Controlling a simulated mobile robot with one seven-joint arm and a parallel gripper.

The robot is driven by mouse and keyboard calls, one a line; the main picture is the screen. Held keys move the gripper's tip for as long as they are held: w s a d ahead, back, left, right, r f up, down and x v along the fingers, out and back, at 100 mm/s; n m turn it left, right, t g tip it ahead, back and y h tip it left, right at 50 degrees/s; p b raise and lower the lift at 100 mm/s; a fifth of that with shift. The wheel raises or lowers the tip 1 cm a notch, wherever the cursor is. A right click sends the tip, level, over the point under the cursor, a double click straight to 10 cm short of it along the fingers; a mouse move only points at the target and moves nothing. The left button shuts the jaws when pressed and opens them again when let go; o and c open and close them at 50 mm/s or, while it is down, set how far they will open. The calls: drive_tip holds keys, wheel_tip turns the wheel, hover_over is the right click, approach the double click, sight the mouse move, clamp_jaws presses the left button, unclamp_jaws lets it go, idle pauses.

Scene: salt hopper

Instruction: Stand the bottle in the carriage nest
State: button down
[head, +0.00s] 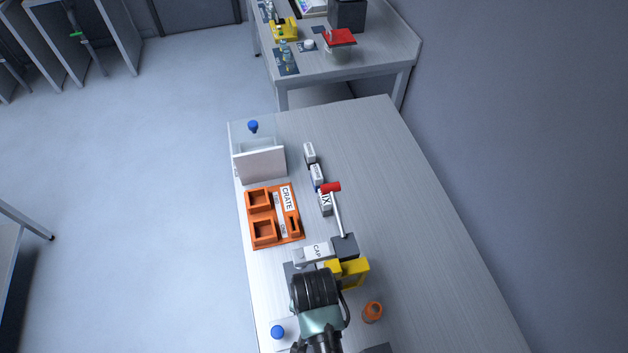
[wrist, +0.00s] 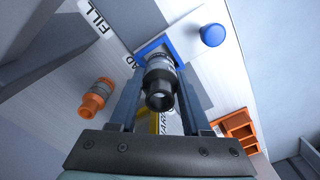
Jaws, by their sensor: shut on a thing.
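In the wrist view my gripper (wrist: 158,88) is shut on the bottle (wrist: 160,74), a grey, clear-walled body with a dark open neck facing the camera. Beyond the bottle's far end is a blue square frame (wrist: 147,48), beside lettering ending in "AD"; it may be the carriage nest. I cannot tell whether the bottle is inside it, touching it or above it. In the head view my wrist hides the bottle and the fingers, close to a yellow part (head: 352,272) of the fixture.
An orange-topped container (head: 372,312) stands right of my arm, a blue knob (head: 277,332) left. The orange crate (head: 262,243), a white-walled bin (head: 262,164), a red-handled lever (head: 337,205) and small labelled blocks (head: 310,153) lie farther back. The right side of the table (head: 410,210) is clear.

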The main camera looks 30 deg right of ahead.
drive_tip(key=shift+f, duration=1.4)
drive_tip(key=shift+f, duration=0.15)
drive_tip(key=shift+c, duration=1.8)
unclamp_jaws()
